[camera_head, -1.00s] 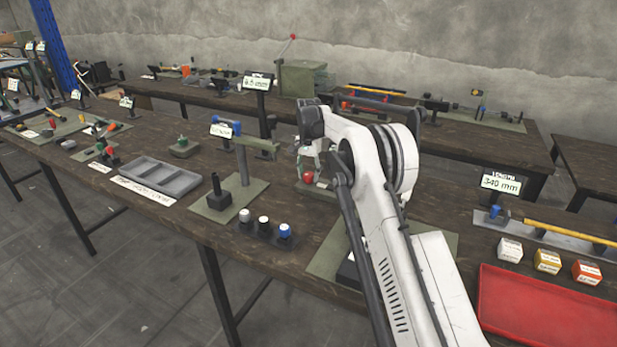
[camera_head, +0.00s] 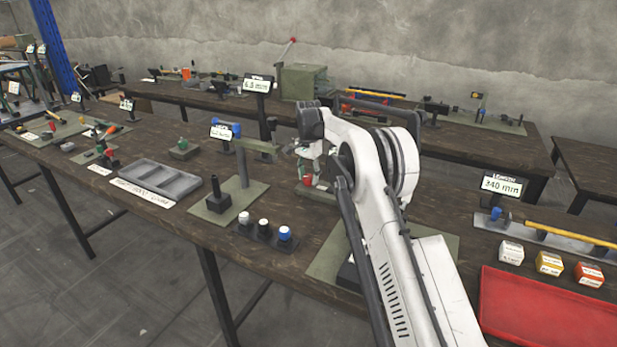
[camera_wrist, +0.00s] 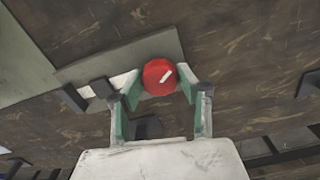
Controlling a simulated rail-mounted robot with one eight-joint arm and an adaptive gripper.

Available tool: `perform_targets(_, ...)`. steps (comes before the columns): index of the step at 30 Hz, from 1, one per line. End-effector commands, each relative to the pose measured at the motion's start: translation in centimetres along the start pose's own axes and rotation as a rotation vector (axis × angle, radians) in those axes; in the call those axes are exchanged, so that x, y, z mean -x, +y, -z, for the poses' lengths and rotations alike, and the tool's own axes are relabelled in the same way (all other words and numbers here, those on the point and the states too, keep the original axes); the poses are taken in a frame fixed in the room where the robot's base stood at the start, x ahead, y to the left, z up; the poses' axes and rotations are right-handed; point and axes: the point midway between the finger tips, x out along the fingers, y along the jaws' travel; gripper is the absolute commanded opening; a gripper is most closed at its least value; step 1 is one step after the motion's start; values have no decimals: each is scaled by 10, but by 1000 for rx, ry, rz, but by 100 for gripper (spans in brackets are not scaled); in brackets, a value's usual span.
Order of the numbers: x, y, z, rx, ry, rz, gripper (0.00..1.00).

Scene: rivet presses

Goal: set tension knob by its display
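The red knob (camera_wrist: 159,78) has a white pointer mark and sits on a grey plate (camera_wrist: 128,62) in the wrist view. In the head view the red knob (camera_head: 307,181) shows partly beneath my gripper (camera_head: 309,172). My gripper also shows in the wrist view (camera_wrist: 161,82), its two green-padded fingers on either side of the knob with narrow gaps; it looks open, and no firm contact shows. A small display (camera_head: 221,132) stands left of the knob, its text too small to read. I cannot tell which display belongs to the knob.
A post with a green arm (camera_head: 243,165) stands left of my gripper. A row of capped pieces (camera_head: 264,230) lies in front. A display reading 340 mm (camera_head: 501,185) and a red tray (camera_head: 548,312) are at the right. Another display (camera_head: 257,85) stands behind.

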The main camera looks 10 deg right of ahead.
Motion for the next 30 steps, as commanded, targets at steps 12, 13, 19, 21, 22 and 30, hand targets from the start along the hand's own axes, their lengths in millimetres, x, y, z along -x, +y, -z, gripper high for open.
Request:
perform_targets(12,1,0,0,1,0,0,53)
perform_targets(13,2,0,0,1,0,0,53)
perform_targets(19,26,0,0,1,0,0,53)
perform_targets(21,40,0,0,1,0,0,53)
perform_targets(22,46,0,0,1,0,0,53)
perform_targets(30,96,0,0,0,0,0,53)
